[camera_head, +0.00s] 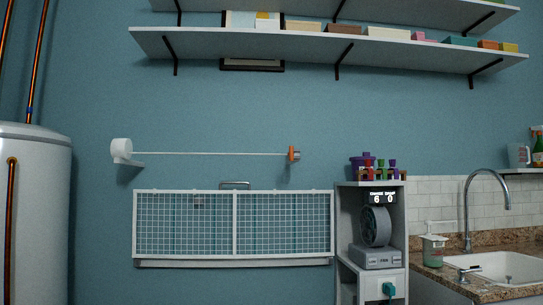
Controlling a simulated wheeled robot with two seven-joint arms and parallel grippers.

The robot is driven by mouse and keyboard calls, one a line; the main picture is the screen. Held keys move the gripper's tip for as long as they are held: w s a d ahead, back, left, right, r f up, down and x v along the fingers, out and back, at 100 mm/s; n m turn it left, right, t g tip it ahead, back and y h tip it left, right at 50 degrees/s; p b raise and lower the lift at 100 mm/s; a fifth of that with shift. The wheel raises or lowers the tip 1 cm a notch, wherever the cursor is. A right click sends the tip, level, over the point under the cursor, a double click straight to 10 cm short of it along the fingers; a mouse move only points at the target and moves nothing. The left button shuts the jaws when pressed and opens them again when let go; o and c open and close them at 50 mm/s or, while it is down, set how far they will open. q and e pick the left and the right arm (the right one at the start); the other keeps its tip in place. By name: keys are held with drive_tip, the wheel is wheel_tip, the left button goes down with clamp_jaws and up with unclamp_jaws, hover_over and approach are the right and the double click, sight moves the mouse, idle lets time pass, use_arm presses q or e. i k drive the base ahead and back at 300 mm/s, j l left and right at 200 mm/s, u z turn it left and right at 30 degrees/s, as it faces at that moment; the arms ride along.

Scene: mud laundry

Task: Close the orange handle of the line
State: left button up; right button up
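The orange handle (291,153) is small and sits on the blue wall at the right end of a thin white line (210,154). The line runs straight and nearly level to a round white reel (121,150) mounted on the wall at the left. The handle looks attached at a small round wall fitting, but its exact position there is too small to tell. Neither of my grippers shows in the head view.
Below the line is a white wire-grid rack (234,224) on the wall. A grey shelf unit (345,222) with a fan (376,226) stands to its right, beside a counter with a sink (500,265). A white tank (35,200) stands at left. Wall shelves (300,43) hang above.

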sight(291, 154)
drive_tip(key=i+l+z, duration=0.2)
drive_tip(key=i+z, duration=0.2)
drive_tip(key=i, duration=0.4)
drive_tip(key=i+z, duration=0.35)
drive_tip(key=i, duration=0.5)
